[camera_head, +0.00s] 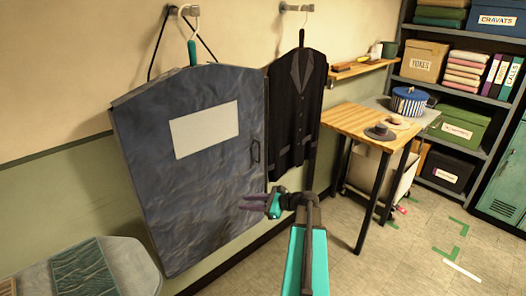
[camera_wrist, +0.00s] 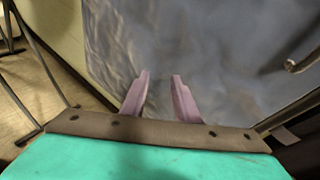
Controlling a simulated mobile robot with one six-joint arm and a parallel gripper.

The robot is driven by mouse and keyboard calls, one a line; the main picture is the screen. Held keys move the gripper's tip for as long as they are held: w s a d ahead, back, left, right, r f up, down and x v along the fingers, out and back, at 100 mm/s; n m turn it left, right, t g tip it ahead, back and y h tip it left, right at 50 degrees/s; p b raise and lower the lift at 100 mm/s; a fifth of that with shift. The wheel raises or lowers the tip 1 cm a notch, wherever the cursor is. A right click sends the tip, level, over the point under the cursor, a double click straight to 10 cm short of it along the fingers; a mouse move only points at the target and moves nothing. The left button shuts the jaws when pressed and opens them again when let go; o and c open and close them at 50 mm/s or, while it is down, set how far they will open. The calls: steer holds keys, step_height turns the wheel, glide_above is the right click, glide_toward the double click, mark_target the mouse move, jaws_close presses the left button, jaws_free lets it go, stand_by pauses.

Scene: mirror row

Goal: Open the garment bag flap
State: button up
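The blue-grey garment bag (camera_head: 205,190) hangs on the wall at left from a hook, its front flap lying shut. The flap has a pale blank panel (camera_head: 205,129) and a dark loop handle (camera_head: 255,151) near its right edge. My gripper (camera_head: 243,203) is in front of the bag's lower right part, below the handle. In the wrist view the two purple fingers (camera_wrist: 160,75) stand apart with nothing between them, facing the wrinkled bag cloth (camera_wrist: 205,45). Part of the handle (camera_wrist: 303,62) shows at the right edge there, outside the fingers.
A dark jacket (camera_head: 296,110) hangs right of the bag. A wooden table (camera_head: 352,121) with a hat and a blue striped tin stands farther right, before shelves (camera_head: 437,85). A padded board (camera_head: 130,265) is at lower left. The floor at right is fairly open.

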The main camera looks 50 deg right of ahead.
steer(key=s+d+r+m+t+h, duration=0.1)
steer(key=s+d+r+m+t, duration=0.1)
steer(key=s+d+r, duration=0.2)
steer(key=s+d+r+m+t+h, duration=0.2)
steer(key=s+d+r+m, duration=0.1)
steer(key=d+r, duration=0.8)
steer(key=shift+s+d+r+m+t, duration=0.3)
steer(key=shift+s+r, duration=0.3)
steer(key=shift+s, duration=0.2)
steer(key=w+a+p, duration=0.1)
steer(key=w+p, duration=0.1)
steer(key=w, duration=1.1)
steer(key=shift+w+a+p, duration=0.3)
steer(key=shift+w+a, duration=0.05)
jaws_close()
steer(key=shift+a, duration=0.15)
